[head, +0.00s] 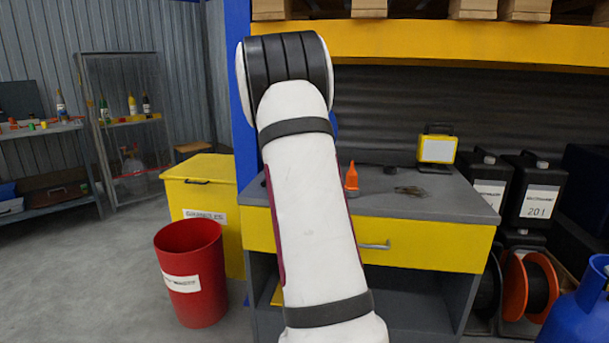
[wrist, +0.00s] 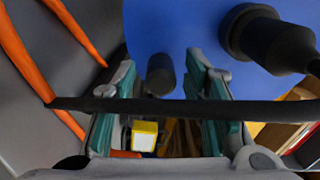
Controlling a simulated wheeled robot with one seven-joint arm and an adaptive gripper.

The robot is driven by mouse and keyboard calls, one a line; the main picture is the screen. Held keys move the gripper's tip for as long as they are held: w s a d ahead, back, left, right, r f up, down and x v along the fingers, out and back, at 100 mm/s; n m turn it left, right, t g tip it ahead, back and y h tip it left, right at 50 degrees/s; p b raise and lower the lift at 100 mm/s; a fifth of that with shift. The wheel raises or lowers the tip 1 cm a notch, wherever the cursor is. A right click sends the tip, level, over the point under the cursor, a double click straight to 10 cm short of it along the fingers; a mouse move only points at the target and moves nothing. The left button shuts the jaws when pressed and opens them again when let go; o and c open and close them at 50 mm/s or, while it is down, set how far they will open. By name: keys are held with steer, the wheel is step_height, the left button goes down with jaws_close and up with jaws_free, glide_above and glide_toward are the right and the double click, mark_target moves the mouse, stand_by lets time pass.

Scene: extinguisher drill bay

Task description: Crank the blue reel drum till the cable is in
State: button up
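The blue reel drum (wrist: 205,20) fills the upper part of the wrist view as a flat blue face. A thick black hub-like part (wrist: 265,38) stands out from it at the upper right. A short dark knob (wrist: 160,78) shows between the teal-padded fingers of my gripper (wrist: 160,62). The fingers are apart, with a visible gap on each side of the knob. A dark bar (wrist: 190,110) crosses the view in front of the fingers. Orange cable-like strands (wrist: 22,50) run at the left. In the head view my arm hides my gripper and most of what lies behind it.
A grey workbench (head: 440,202) with a yellow drawer holds an orange bottle (head: 351,180) and a yellow lamp (head: 437,148). A red bin (head: 190,272) and yellow chest (head: 200,180) stand left. A blue gas cylinder (head: 580,310) is at lower right. Floor at left is clear.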

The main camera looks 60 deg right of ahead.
steer(key=v, duration=1.1)
steer(key=shift+a, duration=0.2)
